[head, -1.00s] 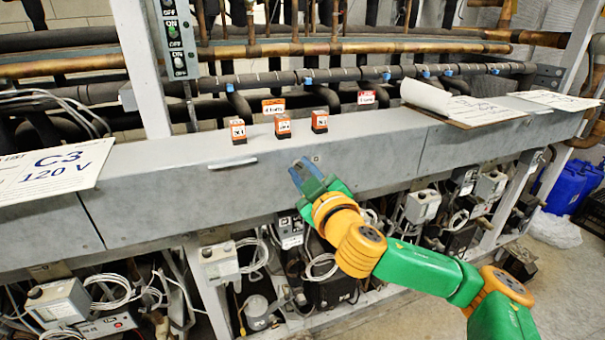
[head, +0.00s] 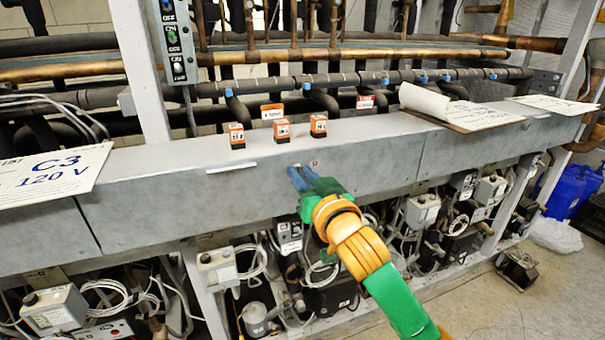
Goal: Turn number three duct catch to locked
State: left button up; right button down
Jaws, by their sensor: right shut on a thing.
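The grey duct (head: 395,160) runs across the rack. My right gripper (head: 298,172) is at its front face, with its blue fingers pointing up and to the left against the face. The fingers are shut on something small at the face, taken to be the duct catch. The fingers cover it, so I cannot tell which way it is turned. A small round fitting (head: 316,163) shows on the face just right of the fingertips. A pale narrow bar (head: 231,168) lies along the face further left. My left gripper is not in view.
Several small orange-and-black blocks (head: 281,131) stand on the duct top above my gripper. A clipboard with papers (head: 465,110) lies on the top at right, a C3 120 V sign (head: 52,180) at left. Wires and control boxes (head: 218,266) crowd the space below.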

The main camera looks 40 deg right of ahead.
jog(key=shift+m, duration=0.5)
jog(key=c, duration=0.7)
grip_release()
jog(key=shift+w, duration=0.1)
